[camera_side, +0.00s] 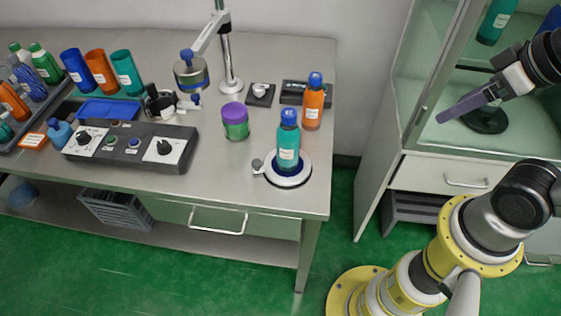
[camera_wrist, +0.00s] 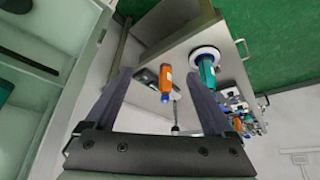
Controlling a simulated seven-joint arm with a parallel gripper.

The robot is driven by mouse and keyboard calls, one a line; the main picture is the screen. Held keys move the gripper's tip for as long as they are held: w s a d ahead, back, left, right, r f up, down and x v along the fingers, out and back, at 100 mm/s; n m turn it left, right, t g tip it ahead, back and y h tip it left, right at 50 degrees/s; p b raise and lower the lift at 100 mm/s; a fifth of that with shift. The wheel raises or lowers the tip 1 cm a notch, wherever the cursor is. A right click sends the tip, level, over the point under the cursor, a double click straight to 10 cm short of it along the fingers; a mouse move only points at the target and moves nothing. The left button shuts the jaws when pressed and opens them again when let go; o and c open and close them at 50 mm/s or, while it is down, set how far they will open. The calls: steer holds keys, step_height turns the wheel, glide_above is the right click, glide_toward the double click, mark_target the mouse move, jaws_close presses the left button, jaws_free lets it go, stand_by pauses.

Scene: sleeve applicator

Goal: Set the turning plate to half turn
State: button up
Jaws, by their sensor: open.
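The turning plate (camera_side: 306,172) is a round white disc near the right front corner of the table. A teal bottle (camera_side: 288,148) with a blue cap stands upright on it. A small grey knob (camera_side: 257,164) is at the plate's left edge. My gripper (camera_side: 442,117) is open and empty, in front of the glass cabinet, well to the right of and apart from the plate. In the wrist view both fingers show spread. The plate (camera_wrist: 196,51) and the teal bottle (camera_wrist: 207,74) appear beyond the right finger. Part of the plate is hidden under the bottle.
An orange bottle (camera_side: 312,105) stands behind the plate. A purple-lidded green jar (camera_side: 235,122) is to the left. The cabinet (camera_side: 440,150) is beside my gripper. Bare table surrounds the plate's front.

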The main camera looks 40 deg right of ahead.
steer(key=r, duration=0.1)
steer(key=w+r, duration=0.1)
steer(key=shift+w+r, duration=0.1)
steer(key=shift+r, duration=0.3)
steer(key=c, duration=0.4)
steer(key=shift+o, duration=0.2)
steer(key=w+a+r, duration=0.2)
steer(key=w+r, duration=0.3)
steer(key=w, duration=0.2)
steer(key=n+g, duration=0.4)
steer(key=g, duration=0.2)
glide_above(257, 161)
step_height(257, 161, down, 18)
step_height(257, 161, down, 13)
steer(key=shift+f, duration=0.15)
steer(key=shift+c, duration=0.2)
jaws_close()
